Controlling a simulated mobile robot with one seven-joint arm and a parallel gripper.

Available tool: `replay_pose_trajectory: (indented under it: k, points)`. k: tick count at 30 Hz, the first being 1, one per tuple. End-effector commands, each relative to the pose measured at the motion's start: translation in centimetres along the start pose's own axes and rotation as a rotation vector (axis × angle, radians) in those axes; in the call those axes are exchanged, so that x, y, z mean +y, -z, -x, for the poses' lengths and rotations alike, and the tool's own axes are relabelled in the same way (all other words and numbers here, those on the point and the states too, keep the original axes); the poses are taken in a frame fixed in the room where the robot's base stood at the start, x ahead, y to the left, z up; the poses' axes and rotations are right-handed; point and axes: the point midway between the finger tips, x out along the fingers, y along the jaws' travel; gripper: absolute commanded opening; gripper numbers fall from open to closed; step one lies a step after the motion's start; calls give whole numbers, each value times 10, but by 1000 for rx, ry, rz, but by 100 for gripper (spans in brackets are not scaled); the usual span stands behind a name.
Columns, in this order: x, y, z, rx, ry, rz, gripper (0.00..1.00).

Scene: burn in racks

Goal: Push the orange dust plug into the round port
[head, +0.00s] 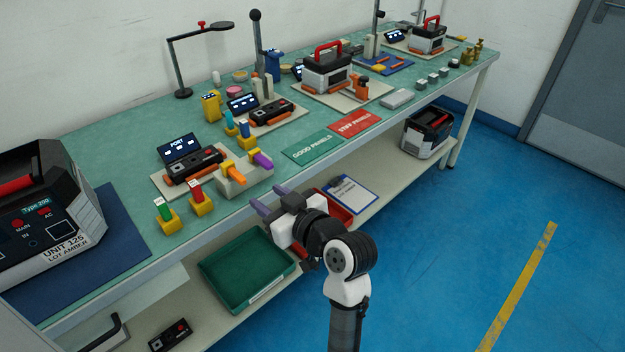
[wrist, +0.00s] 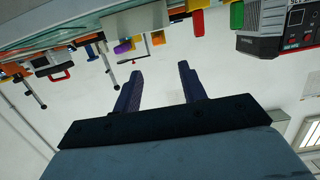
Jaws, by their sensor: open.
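The orange dust plug (head: 237,177) leans out of a pale grey holder block (head: 246,186) near the bench's front edge, beside a purple plug (head: 262,160). Behind them lies a dark panel unit (head: 193,166) with orange trim, in front of a small display reading PORT (head: 179,143). The round port is too small to make out in the head view. My gripper (head: 267,199) is open and empty, just off the front edge, to the right of the holder block. In the upside-down wrist view, the open fingers (wrist: 160,71) show with nothing between them; the purple plug (wrist: 122,47) shows beyond.
Red (head: 200,203) and green (head: 165,217) handled pieces in yellow stands are left of the holder. Green (head: 311,147) and red (head: 354,123) mats lie to its right. A big unit (head: 50,205) stands far left. A green tray (head: 247,270) sits on the lower shelf.

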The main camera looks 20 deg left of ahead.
Motion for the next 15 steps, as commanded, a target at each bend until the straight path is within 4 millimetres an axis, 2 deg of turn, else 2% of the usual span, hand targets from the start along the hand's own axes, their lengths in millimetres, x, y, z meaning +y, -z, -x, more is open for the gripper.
replay_pose_trajectory:
  k: [4,7,15]
  points:
    - [-1,-6,0,-23,16,-6,42]
    - [-1,-6,-9,-24,17,-6,42]
    - [-2,-6,-58,-23,17,-5,42]
